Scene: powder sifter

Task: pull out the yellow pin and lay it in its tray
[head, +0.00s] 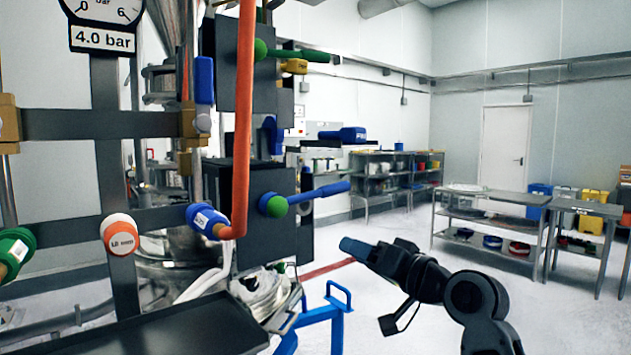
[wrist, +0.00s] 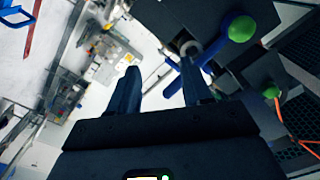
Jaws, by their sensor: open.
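A small yellow piece (head: 294,66), which may be the yellow pin, sits under the green lever at the right side of the upper dark box (head: 236,65). A dark tray (head: 185,332) is at the lower left; I cannot tell if it is the pin's tray. My gripper (head: 354,247) is right of the lower dark box (head: 262,222) and below its blue lever, apart from the yellow piece. In the wrist view my gripper (wrist: 157,72) has its two fingers spread with nothing held between them. I cannot make out the yellow pin in the wrist view.
The blue lever (head: 318,193) with a green knob sticks out toward my arm. An orange pipe (head: 243,120) runs down in front of the boxes. A blue frame (head: 325,316) stands low beside the tray. The floor (head: 400,235) behind my gripper is clear; shelves (head: 395,170) stand farther back.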

